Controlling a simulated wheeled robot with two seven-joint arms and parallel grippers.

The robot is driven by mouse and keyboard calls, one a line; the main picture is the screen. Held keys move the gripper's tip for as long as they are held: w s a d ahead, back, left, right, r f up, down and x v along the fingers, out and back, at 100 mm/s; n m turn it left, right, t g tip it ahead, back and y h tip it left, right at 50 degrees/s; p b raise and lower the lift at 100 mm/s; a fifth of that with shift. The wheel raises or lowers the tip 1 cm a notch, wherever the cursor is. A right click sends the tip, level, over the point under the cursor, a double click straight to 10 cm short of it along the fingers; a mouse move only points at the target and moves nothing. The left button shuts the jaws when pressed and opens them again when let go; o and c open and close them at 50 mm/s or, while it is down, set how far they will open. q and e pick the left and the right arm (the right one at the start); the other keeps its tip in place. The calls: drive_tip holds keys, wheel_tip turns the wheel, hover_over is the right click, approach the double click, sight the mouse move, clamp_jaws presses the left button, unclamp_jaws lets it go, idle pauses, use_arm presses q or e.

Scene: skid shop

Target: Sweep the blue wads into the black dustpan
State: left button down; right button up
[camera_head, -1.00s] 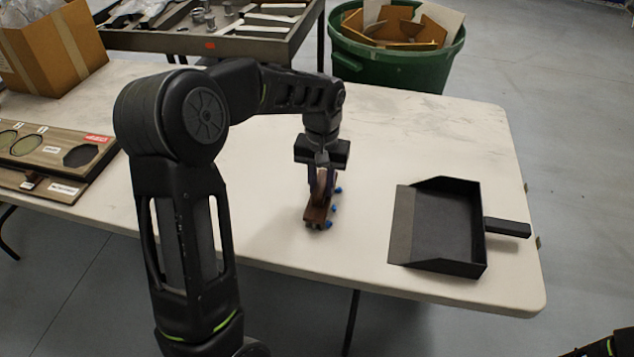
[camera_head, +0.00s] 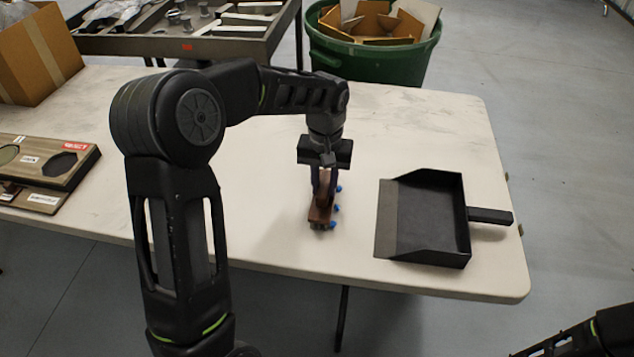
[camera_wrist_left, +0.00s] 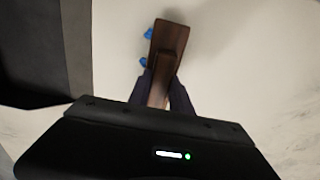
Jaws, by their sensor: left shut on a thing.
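My left gripper (camera_head: 324,180) points down over the white table and is shut on the handle of a brown wooden brush (camera_head: 320,212). The brush also shows in the left wrist view (camera_wrist_left: 168,40), its lower side close to the table. Several blue wads (camera_head: 336,208) lie in a row along the brush's right side, close against it. Two blue wads (camera_wrist_left: 148,33) show beside the brush in the left wrist view. The black dustpan (camera_head: 386,222) lies to the right, its grey lip facing the wads, a short bare gap between. No wads show inside it.
The white table (camera_head: 270,240) is clear around the brush. The dustpan's handle (camera_head: 490,215) points right, near the table's edge. A wooden board with cutouts (camera_head: 50,160) and a cardboard box (camera_head: 40,50) are at left. A green bin (camera_head: 370,62) stands behind the table.

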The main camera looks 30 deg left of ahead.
use_arm(q)
drive_tip(key=shift+d, duration=0.1)
idle(0.3)
drive_tip(key=shift+w+d, duration=0.25)
drive_tip(key=shift+d, duration=0.45)
drive_tip(key=shift+w+d, duration=0.25)
drive_tip(key=shift+d, duration=0.5)
drive_tip(key=shift+w+d, duration=0.25)
drive_tip(key=shift+d, duration=0.45)
drive_tip(key=shift+w+d+p, duration=0.15)
drive_tip(key=shift+w+d, duration=0.1)
drive_tip(key=shift+d, duration=0.5)
drive_tip(key=shift+w+d+p, duration=0.1)
drive_tip(key=shift+w+d, duration=0.15)
drive_tip(key=shift+d, duration=0.45)
drive_tip(key=shift+w+d+p, duration=0.15)
drive_tip(key=shift+w+d, duration=0.1)
drive_tip(key=shift+d, duration=0.5)
drive_tip(key=shift+d, duration=0.1)
drive_tip(key=shift+w+d+p, duration=0.15)
drive_tip(key=shift+w+d, duration=0.15)
drive_tip(key=shift+d, duration=0.5)
drive_tip(key=shift+w+d+p, duration=0.15)
drive_tip(key=shift+w+d, duration=0.1)
drive_tip(key=shift+d, duration=0.5)
drive_tip(key=shift+r, duration=0.1)
